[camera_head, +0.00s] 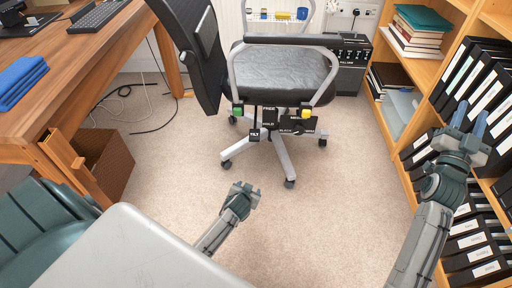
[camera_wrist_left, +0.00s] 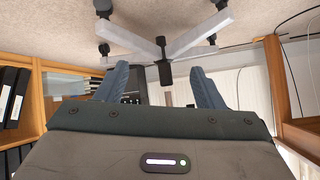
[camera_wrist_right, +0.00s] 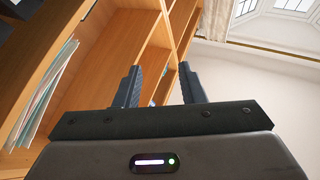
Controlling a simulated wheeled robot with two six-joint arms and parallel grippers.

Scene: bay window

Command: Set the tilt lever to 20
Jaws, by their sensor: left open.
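The office chair (camera_head: 285,75) stands in the middle of the floor, its dark backrest to the left. Under its seat are small black plates; one (camera_head: 254,134) reads TILT, and others read FREE and HOLD. A green knob (camera_head: 238,109) and a yellow knob (camera_head: 306,113) show at the seat's sides. I cannot make out the tilt lever or its setting. My left gripper (camera_head: 243,187) is in front of the chair, apart from it; its fingers stand open and empty in the left wrist view (camera_wrist_left: 160,68). My right gripper (camera_head: 471,121) is open and empty beside the bookcase.
The chair's star base and castors (camera_head: 289,183) spread over the carpet. A wooden desk (camera_head: 75,65) is at left, with a wicker basket (camera_head: 108,160) under it and loose cables beside it. A bookcase (camera_head: 405,70) with binders lines the right. Carpet lies clear before the chair.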

